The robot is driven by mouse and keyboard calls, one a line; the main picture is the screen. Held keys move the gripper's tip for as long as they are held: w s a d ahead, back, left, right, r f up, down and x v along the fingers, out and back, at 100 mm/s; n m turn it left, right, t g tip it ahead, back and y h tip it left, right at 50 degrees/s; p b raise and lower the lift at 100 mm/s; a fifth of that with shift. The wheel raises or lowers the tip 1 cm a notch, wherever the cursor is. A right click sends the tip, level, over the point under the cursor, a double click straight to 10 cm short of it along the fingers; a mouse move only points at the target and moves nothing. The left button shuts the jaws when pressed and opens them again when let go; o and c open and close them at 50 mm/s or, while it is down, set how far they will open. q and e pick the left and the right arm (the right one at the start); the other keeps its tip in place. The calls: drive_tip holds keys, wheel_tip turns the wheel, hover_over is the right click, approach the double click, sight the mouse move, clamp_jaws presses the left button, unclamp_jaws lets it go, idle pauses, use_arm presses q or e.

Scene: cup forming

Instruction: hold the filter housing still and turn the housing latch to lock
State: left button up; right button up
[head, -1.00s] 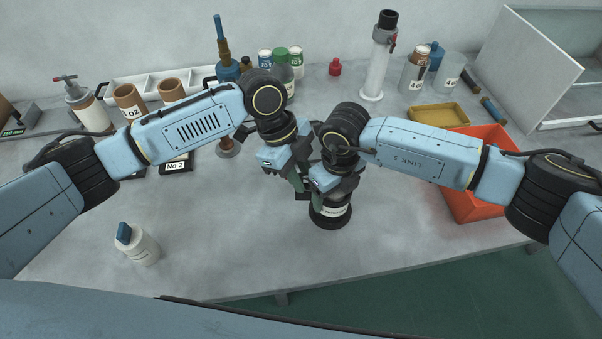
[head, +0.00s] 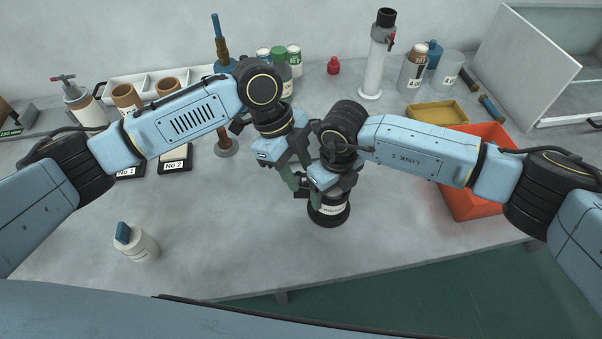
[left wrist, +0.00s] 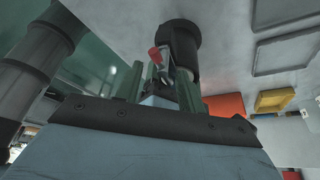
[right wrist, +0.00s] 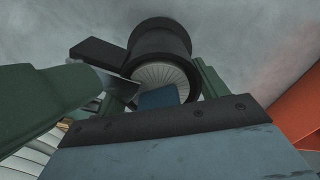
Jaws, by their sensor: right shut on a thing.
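The filter housing (head: 330,215) is a short black cylinder with a white label, upright on the bench. My right gripper (head: 328,193) is over its top and shut on it. In the right wrist view the housing (right wrist: 160,38) shows a white ribbed ring and a blue piece between my fingers. A black latch arm (right wrist: 95,52) sticks out from its side. My left gripper (head: 299,177) is beside that arm with fingers apart. In the left wrist view a red-ended piece (left wrist: 155,55), seemingly the latch, shows just beyond the open fingertips; contact is unclear.
An orange bin (head: 470,200) stands right of the housing, with a yellow tray (head: 437,113) behind it. A white jar (head: 137,246) stands front left. Bottles and a white column (head: 373,70) line the back.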

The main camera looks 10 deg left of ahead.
use_arm(q)
drive_tip(key=v, duration=1)
drive_tip(key=shift+r, duration=0.1)
drive_tip(key=shift+d, duration=0.1)
use_arm(e)
drive_tip(key=o, duration=1.4)
